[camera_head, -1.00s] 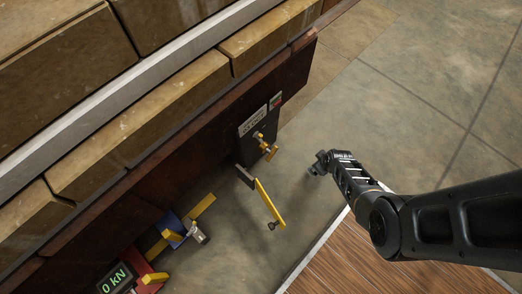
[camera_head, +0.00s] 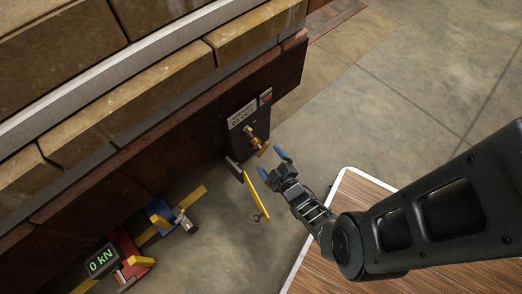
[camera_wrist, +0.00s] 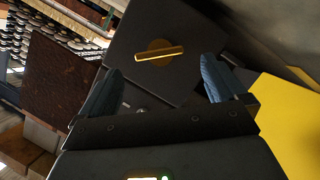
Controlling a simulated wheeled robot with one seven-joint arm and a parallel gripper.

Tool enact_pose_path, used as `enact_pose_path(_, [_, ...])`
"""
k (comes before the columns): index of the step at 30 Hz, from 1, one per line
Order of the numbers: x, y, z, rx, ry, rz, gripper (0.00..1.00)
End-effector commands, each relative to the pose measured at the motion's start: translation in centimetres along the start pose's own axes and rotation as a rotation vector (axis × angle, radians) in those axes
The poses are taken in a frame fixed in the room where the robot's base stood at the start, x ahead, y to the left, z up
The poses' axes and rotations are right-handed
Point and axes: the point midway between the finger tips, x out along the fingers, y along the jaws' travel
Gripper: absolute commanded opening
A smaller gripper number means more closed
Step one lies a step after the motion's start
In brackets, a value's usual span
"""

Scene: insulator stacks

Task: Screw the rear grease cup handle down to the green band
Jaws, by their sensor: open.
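A brass grease cup with a yellow bar handle (camera_head: 262,149) sticks out from a dark plate on the end of the brown beam. In the wrist view the bar handle (camera_wrist: 160,53) lies nearly level across a round brass disc, seen end-on. My gripper (camera_head: 271,165) is open and empty, with its blue fingertips just short of the handle in the head view. In the wrist view the fingers (camera_wrist: 161,72) stand wide on either side of the handle, with gaps to both. I cannot make out a green band on the cup.
A yellow lever (camera_head: 254,197) hangs close to the left of my gripper; its yellow surface (camera_wrist: 290,115) fills the right of the wrist view. A label (camera_head: 242,115) sits above the cup. A "0 kN" display (camera_head: 102,260) and a blue block (camera_head: 162,213) are lower left.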

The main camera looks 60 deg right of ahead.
Motion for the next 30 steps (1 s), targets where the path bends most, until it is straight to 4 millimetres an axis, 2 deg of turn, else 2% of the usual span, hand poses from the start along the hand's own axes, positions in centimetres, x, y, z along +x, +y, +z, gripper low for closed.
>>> enact_pose_path(6, [3.3, -0.1, 0.5, -0.001, -0.002, 0.005, 0.98])
enact_pose_path(13, [5.9, -0.1, 0.4, 0.001, -0.003, 0.002, 0.98])
enact_pose_path(18, [6.7, 0.0, 0.2, 0.000, -0.003, 0.002, 0.98])
enact_pose_path(26, [6.8, 0.1, 0.1, 0.000, -0.003, 0.001, 0.98])
enact_pose_path(30, [6.8, 0.1, 0.1, 0.000, -0.003, 0.001, 0.87])
